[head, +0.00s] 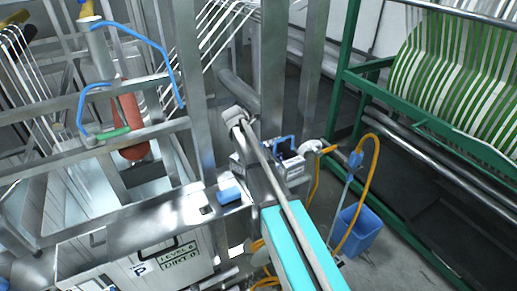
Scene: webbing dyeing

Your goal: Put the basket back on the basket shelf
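I cannot clearly make out a basket or a basket shelf in the head view. The nearest basket-like thing is a blue open container (360,232) on the floor, right of centre. A thin pale pole rises from it, and an orange hose loops over it. I cannot tell whether it is the task's basket. I cannot make out my gripper or its fingers in this view, so I cannot see whether it holds anything.
A green-framed rack with green-and-white webbing (455,75) stands at the right. A metal machine frame (95,145) fills the left, with a sign (178,253) below. A toolbox-like case with a blue handle (288,160) is near the middle. Grey floor shows at the lower right.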

